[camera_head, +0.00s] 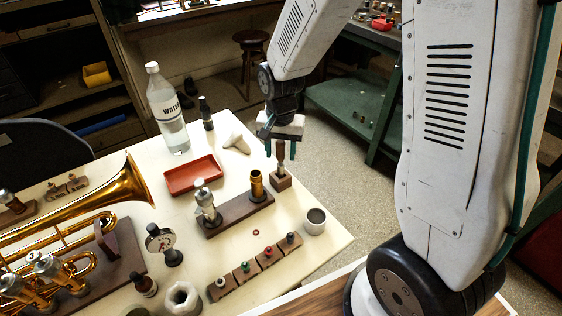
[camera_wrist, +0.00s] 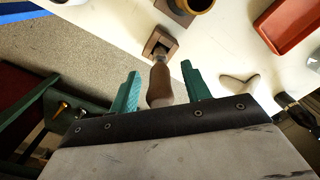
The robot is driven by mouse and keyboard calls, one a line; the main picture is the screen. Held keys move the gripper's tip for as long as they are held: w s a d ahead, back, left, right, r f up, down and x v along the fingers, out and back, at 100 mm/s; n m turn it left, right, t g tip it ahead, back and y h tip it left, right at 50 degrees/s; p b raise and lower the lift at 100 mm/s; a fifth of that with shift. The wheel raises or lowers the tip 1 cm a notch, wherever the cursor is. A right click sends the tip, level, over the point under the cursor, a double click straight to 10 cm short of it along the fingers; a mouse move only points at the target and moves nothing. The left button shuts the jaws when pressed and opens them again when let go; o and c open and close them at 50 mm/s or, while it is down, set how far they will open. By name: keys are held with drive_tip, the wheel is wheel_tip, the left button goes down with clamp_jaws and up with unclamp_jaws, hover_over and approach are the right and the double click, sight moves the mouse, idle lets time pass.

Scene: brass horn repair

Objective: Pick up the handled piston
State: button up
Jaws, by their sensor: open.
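The handled piston (camera_head: 281,158) stands upright in a small wooden block (camera_head: 281,182) near the right edge of the cream table. In the wrist view its brown, rounded handle (camera_wrist: 159,86) points toward the camera, with the block (camera_wrist: 160,45) beyond it. My gripper (camera_head: 279,149) is above the block, pointing down, with its teal fingers apart on either side of the handle. In the wrist view the open fingers (camera_wrist: 160,70) flank the handle with a gap on both sides. The piston's lower part is mostly hidden in the block.
A dark wooden stand (camera_head: 233,219) with a valve and brass cylinder is close by. A brass trumpet (camera_head: 120,190) fills the left.

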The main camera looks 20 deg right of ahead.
clamp_jaws()
drive_tip(key=shift+r, duration=6.25)
